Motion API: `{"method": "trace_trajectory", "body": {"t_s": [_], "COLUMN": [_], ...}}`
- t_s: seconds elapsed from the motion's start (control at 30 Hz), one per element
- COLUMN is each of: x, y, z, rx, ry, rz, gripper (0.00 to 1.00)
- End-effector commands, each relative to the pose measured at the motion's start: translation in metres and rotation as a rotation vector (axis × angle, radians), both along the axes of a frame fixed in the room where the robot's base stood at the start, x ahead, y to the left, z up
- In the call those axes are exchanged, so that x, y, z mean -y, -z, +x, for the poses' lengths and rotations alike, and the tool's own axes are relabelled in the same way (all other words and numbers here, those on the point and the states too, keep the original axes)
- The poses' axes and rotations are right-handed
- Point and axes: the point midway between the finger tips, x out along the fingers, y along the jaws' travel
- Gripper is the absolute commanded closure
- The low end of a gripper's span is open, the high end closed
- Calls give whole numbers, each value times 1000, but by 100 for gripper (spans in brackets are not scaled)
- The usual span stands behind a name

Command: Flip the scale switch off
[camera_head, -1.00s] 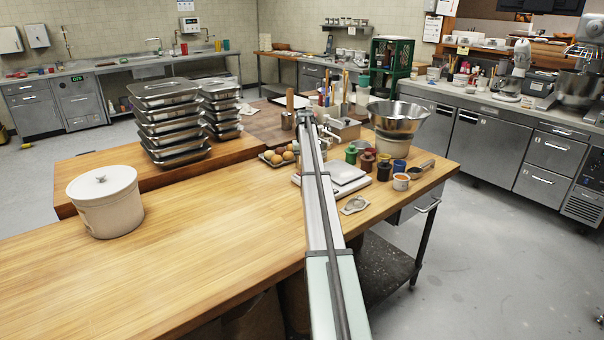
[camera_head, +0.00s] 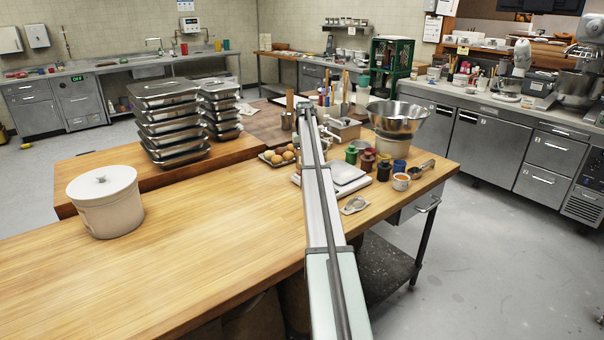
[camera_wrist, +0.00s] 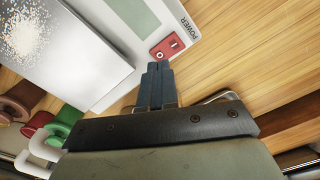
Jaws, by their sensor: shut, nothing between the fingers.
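The scale (camera_head: 349,172) stands on the wooden worktop, partly hidden behind my arm in the head view. In the wrist view the scale's white body (camera_wrist: 193,35) shows with a steel pan (camera_wrist: 60,50) dusted with white powder. A red switch plate (camera_wrist: 167,49) sits at the body's corner beside the word POWER. Which way the switch is set is too small to tell. My gripper (camera_wrist: 157,66) is shut and empty, its fingertips just short of the red plate in the picture; I cannot tell whether they touch it. In the head view my gripper is hidden by my arm.
Small colored jars (camera_head: 367,160) and a steel bowl (camera_head: 398,117) stand right of the scale. A strainer (camera_head: 355,205) lies in front. Eggs (camera_head: 279,156) sit on a tray to the left. The worktop's left front (camera_head: 200,250) is clear beyond a white lidded tub (camera_head: 105,205).

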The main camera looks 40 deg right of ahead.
Motion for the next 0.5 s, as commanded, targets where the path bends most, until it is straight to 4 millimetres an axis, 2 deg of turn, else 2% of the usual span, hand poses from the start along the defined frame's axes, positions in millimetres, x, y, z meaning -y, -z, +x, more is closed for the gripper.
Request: {"method": "trace_trajectory", "body": {"t_s": [0.5], "x": [0], "y": [-33], "z": [0], "rx": [0], "ry": [0], "rz": [0], "gripper": [100]}}
